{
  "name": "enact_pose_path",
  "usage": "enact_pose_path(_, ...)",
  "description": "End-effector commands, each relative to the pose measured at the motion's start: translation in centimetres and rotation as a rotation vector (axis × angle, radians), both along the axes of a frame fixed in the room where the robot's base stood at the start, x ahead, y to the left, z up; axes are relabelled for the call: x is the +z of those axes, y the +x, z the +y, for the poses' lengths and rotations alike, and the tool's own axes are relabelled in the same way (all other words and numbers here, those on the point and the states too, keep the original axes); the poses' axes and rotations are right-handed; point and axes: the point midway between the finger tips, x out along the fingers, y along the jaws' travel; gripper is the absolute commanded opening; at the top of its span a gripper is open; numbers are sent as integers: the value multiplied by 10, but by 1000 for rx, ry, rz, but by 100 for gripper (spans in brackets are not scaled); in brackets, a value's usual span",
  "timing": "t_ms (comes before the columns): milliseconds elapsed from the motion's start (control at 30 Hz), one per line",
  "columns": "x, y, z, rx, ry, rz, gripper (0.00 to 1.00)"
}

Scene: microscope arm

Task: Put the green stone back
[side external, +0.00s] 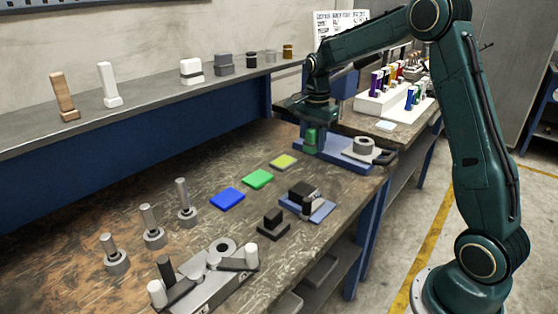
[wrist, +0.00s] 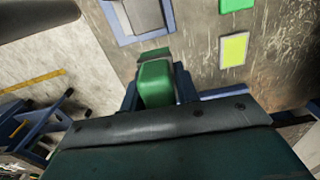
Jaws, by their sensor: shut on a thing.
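The green stone (side external: 310,138) is a rounded green block held upright beneath my wrist at the back of the bench. My gripper (side external: 311,132) is shut on it. In the wrist view the green stone (wrist: 157,82) sits between my dark blue fingers (wrist: 158,85). It is at the left end of a blue base plate (side external: 345,149); I cannot tell whether its lower end touches the plate. A flat green pad (side external: 258,179) lies on the bench between a blue pad (side external: 227,199) and a yellow pad (side external: 283,161).
A grey ring-shaped part (side external: 364,146) stands on the blue plate's right end. Black blocks (side external: 303,194), upright grey posts (side external: 184,203) and a metal fixture (side external: 205,280) occupy the front. A shelf (side external: 140,112) with small blocks runs behind. A white rack (side external: 382,101) stands at the far right.

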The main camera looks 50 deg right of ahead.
Motion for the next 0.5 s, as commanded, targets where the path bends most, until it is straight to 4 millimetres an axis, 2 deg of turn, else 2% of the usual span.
enact_pose_path(100, 16, -4, -26, 4, -2, -4, 9)
enact_pose_path(300, 41, -15, -66, 25, -3, -4, 9)
enact_pose_path(500, 54, -23, -85, 39, -3, -2, 9)
